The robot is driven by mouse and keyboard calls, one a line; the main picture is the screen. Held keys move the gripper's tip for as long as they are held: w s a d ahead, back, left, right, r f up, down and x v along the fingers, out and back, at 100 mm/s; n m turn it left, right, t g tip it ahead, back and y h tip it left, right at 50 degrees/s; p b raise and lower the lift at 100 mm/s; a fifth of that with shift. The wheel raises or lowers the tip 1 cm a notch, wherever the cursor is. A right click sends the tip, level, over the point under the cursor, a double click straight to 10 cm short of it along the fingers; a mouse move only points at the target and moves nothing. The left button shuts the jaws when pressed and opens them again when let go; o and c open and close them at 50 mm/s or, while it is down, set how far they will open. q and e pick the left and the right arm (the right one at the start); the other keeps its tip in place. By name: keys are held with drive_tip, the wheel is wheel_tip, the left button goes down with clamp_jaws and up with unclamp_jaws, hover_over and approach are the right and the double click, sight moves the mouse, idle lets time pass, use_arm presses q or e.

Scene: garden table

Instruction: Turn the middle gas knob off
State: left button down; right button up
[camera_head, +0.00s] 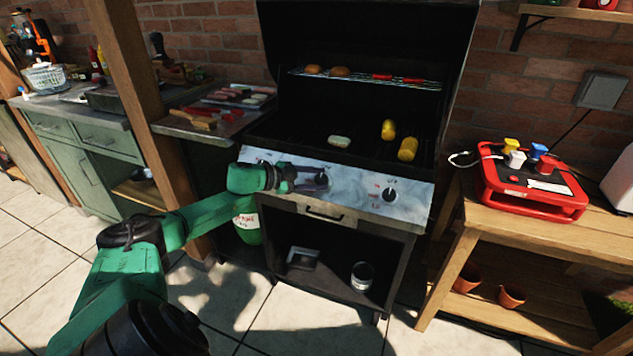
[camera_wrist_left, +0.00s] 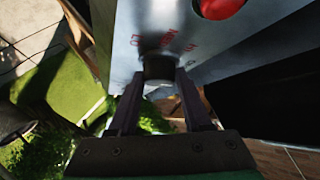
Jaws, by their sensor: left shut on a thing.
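The grill's front panel (camera_head: 350,183) is pale and carries dark knobs. My left gripper (camera_head: 316,183) is at the middle knob (camera_head: 321,176), which it partly hides in the head view. In the left wrist view, the fingers (camera_wrist_left: 160,98) are on both sides of the dark round knob (camera_wrist_left: 159,68) and shut on it. Red HI, MED and LO lettering shows beside it, but the pointer direction cannot be made out. The right knob (camera_head: 389,194) stands free. The panel's left part is mostly behind my arm. My right gripper is not in view.
The grill lid (camera_head: 360,35) is open, with corn (camera_head: 408,149) on the grate and buns on the upper rack. A red button (camera_wrist_left: 220,5) shows near the knob. A wooden table (camera_head: 490,208) with a red device (camera_head: 530,185) stands right. A green gas bottle (camera_head: 247,222) stands below left.

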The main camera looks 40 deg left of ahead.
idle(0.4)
use_arm(q)
drive_tip(key=shift+c, duration=1.8)
unclamp_jaws()
drive_tip(key=shift+s+a, duration=0.25)
drive_tip(key=shift+s, duration=0.15)
drive_tip(key=p+v, duration=0.9)
drive_tip(key=v, duration=0.4)
drive_tip(key=shift+s+r, duration=0.2)
drive_tip(key=shift+s, duration=0.05)
